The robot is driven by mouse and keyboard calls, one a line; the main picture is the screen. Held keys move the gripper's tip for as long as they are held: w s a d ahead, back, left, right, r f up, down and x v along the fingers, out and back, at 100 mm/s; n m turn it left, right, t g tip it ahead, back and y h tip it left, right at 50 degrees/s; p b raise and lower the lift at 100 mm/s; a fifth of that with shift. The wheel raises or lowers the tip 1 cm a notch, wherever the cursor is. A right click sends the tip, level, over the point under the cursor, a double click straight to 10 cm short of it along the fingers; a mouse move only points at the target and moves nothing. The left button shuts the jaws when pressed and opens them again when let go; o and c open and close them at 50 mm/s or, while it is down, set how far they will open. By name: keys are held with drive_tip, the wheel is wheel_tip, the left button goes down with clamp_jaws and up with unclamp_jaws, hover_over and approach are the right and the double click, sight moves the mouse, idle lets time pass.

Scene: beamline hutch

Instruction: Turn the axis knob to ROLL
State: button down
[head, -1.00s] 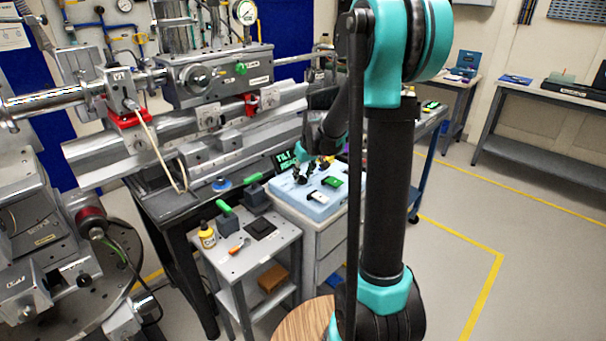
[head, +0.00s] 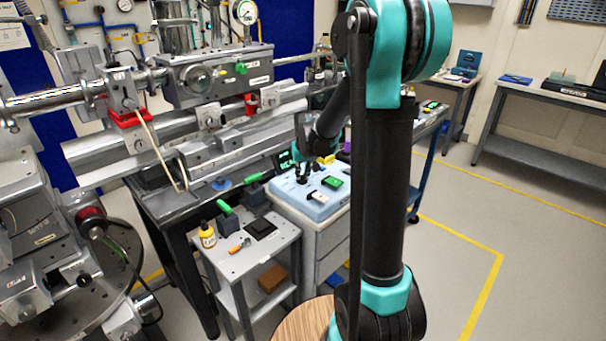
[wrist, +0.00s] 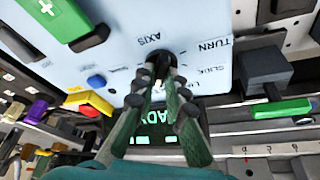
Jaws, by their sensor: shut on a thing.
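The axis knob (wrist: 163,60) is a dark round knob on the light blue control panel (wrist: 205,20), beside the printed word AXIS in the wrist view. My gripper (wrist: 161,78) is shut on the knob, one finger on each side. The fingers hide much of the knob, so I cannot tell which way it points. In the head view my gripper (head: 302,178) reaches down onto the left part of the panel (head: 300,203). A dark display (wrist: 158,134) with green letters shows behind the fingers; its text is partly covered.
A blue button (wrist: 96,82), a yellow-and-red control (wrist: 88,104) and a green control with a white mark (wrist: 60,15) sit near the knob. Floor on the right is open.

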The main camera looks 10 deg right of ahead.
drive_tip(key=m+h, duration=0.2)
drive_tip(key=m, duration=0.2)
drive_tip(key=shift+a+m, duration=0.15)
drive_tip(key=shift+m, duration=0.25)
idle(0.4)
drive_tip(key=c, duration=1.6)
unclamp_jaws()
drive_tip(key=shift+o, duration=0.2)
drive_tip(key=shift+r, duration=0.1)
drive_tip(key=v, duration=1.1)
drive_tip(key=shift+r, duration=0.4)
